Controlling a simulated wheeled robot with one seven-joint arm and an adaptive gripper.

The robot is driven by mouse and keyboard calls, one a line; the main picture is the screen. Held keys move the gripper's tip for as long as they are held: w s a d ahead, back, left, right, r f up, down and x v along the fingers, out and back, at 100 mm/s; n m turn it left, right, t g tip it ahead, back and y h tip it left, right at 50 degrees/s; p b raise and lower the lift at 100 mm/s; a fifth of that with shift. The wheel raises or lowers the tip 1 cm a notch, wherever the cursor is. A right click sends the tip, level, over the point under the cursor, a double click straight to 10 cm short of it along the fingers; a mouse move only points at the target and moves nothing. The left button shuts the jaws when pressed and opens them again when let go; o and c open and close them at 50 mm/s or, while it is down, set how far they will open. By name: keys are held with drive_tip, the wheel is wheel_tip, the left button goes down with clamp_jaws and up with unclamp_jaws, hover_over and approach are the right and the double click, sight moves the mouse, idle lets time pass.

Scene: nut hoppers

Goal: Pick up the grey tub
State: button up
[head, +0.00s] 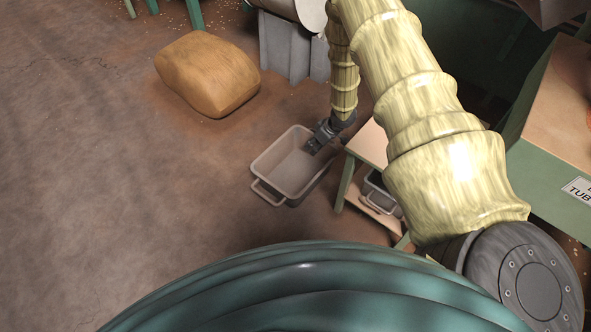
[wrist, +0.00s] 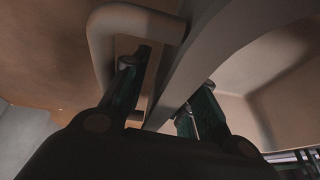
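The grey tub (head: 312,184) stands upright on the brown floor, pale, open-topped and seemingly empty, with a loop handle on its near end. My gripper (head: 316,145) is at the tub's far right end, pointing down. In the wrist view, my gripper (wrist: 168,95) is open, with its two dark green fingers on either side of the tub's rim (wrist: 225,45). The left finger shows within the loop of a handle (wrist: 100,45); the right finger is on the tub's inner side. Whether either finger touches the rim is unclear.
A low wooden-topped stand (head: 368,144) is close on the right, with a darker grey container (head: 378,186) on its lower shelf. A tan sack (head: 208,75) lies behind left. A green counter (head: 562,120) stands at right. The floor to the left is free.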

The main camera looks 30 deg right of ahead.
clamp_jaws()
drive_tip(key=shift+r+b, duration=0.15)
drive_tip(key=shift+b, duration=0.35)
